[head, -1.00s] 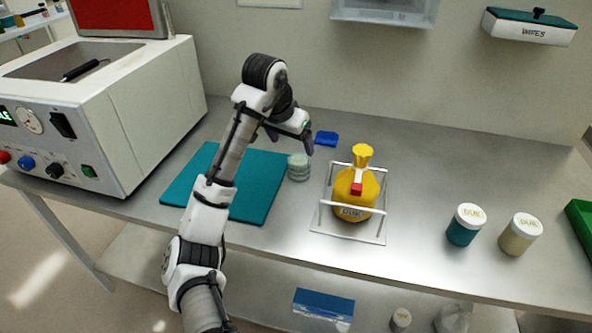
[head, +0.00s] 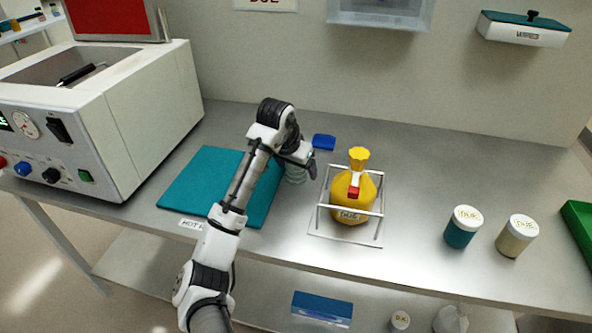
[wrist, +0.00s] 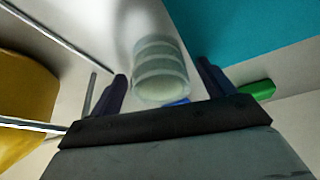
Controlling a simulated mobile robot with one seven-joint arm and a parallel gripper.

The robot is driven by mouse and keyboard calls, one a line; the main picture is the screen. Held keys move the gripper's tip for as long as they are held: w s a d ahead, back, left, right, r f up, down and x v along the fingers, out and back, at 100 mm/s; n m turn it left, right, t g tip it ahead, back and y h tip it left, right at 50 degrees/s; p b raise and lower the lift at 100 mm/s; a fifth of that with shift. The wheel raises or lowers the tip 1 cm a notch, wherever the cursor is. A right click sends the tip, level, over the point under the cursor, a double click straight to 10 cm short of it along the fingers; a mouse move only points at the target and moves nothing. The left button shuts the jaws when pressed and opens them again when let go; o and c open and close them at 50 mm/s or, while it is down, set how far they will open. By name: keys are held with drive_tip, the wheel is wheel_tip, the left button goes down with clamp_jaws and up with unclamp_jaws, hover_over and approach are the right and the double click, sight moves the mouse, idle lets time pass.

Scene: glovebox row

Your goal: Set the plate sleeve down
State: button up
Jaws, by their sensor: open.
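The plate sleeve, a short translucent pale-green stack of round dishes (head: 295,173), stands upright on the steel bench, just right of the teal mat. My gripper (head: 310,165) is open and low over it, partly covering its top in the head view. In the wrist view the sleeve (wrist: 160,70) shows between the two dark fingers (wrist: 162,84), with a visible gap on each side. I cannot tell exactly how far its lower part lies from the fingertips.
The teal mat (head: 180,188) lies to the left. A yellow bottle (head: 352,192) in a wire rack (head: 378,228) stands close on the right. A blue object (head: 324,142) lies behind. Two white-lidded jars (head: 461,228) (head: 517,237) stand further right; bench between is clear.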

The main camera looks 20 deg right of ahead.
drive_tip(key=c, duration=1.2)
drive_tip(key=shift+r, duration=0.1)
